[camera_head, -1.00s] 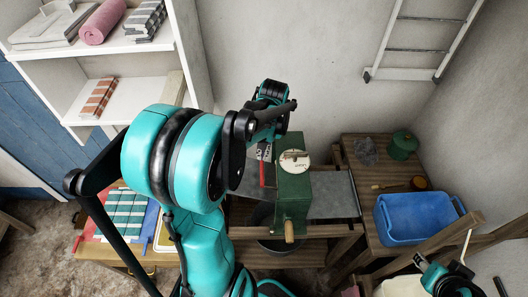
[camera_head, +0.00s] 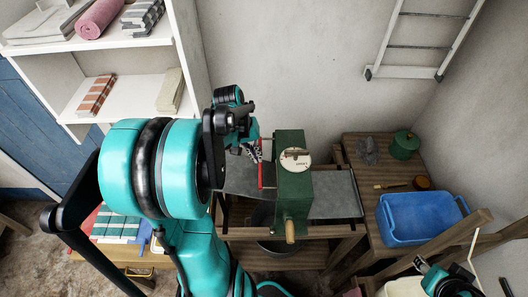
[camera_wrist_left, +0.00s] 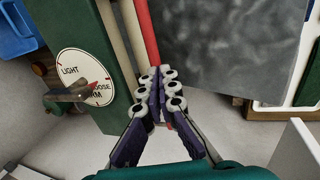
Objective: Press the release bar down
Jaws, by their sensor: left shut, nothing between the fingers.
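A green wringer housing (camera_head: 293,190) stands on a wooden frame, with a round white dial (camera_head: 295,160). The dial also shows in the left wrist view (camera_wrist_left: 80,66). A red bar (camera_head: 261,175), likely the release bar, runs along the housing's left side; it shows in the left wrist view (camera_wrist_left: 149,35) beside pale rollers (camera_wrist_left: 119,40). My left gripper (camera_head: 254,152) is shut and empty at the bar's upper end in the head view. In the left wrist view its fingertips (camera_wrist_left: 158,75) overlap the red bar; I cannot tell whether they touch it.
Grey plates extend from both sides of the housing, the right one (camera_head: 337,194) being clear. A wooden crank handle (camera_head: 290,232) juts forward. A blue tub (camera_head: 420,218) and green pot (camera_head: 404,145) stand on the right bench. White shelves (camera_head: 130,80) rise at the left.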

